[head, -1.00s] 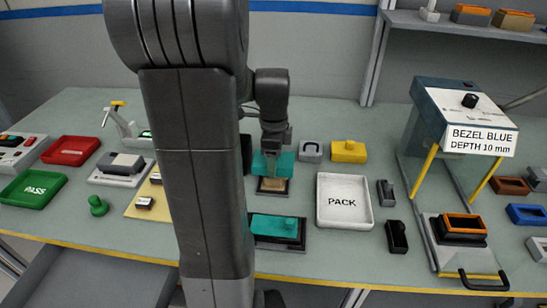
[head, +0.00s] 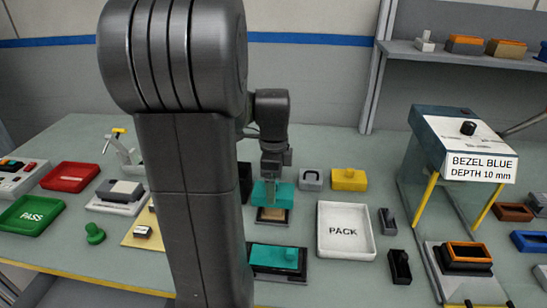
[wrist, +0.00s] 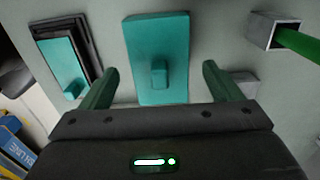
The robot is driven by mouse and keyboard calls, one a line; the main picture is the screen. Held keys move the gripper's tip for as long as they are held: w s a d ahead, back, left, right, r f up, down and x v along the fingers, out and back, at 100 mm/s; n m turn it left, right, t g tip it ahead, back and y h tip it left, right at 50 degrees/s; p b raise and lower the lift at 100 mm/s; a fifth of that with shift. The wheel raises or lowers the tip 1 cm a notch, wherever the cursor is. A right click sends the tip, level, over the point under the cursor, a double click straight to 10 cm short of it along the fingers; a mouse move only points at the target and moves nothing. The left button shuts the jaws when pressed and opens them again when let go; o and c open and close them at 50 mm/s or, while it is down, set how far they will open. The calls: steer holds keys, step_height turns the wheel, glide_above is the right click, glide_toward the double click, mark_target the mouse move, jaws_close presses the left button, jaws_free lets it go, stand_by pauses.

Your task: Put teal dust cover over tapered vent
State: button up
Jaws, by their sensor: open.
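A flat teal cover (head: 284,196) with a small raised knob lies beneath my gripper in the head view. It also shows in the wrist view (wrist: 150,35), between and beyond the fingers. My gripper (wrist: 160,82) is open, with one green finger on each side of the knob and a gap to it; I cannot tell its height above the cover. A second teal piece with a knob (head: 272,257) sits on a black base nearer the front edge; it is at the left in the wrist view (wrist: 58,62). I cannot tell which part is the tapered vent.
A tan-topped block (head: 271,215) lies just in front of the cover. A white PACK tray (head: 345,253) stands to the right, with a yellow block (head: 349,180) and a grey handled block (head: 311,180) behind. My arm hides part of the bench at left.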

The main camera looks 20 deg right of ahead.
step_height(320, 180, up, 11)
steer(key=shift+f, duration=0.2)
stand_by(0.5)
step_height(320, 180, down, 14)
steer(key=shift+r, duration=0.5)
stand_by(0.4)
step_height(320, 180, up, 13)
step_height(320, 180, down, 14)
steer(key=shift+s+r, duration=0.1)
step_height(320, 180, up, 9)
steer(key=p, duration=0.5)
steer(key=shift+f+p, duration=0.2)
steer(key=shift+p, duration=0.15)
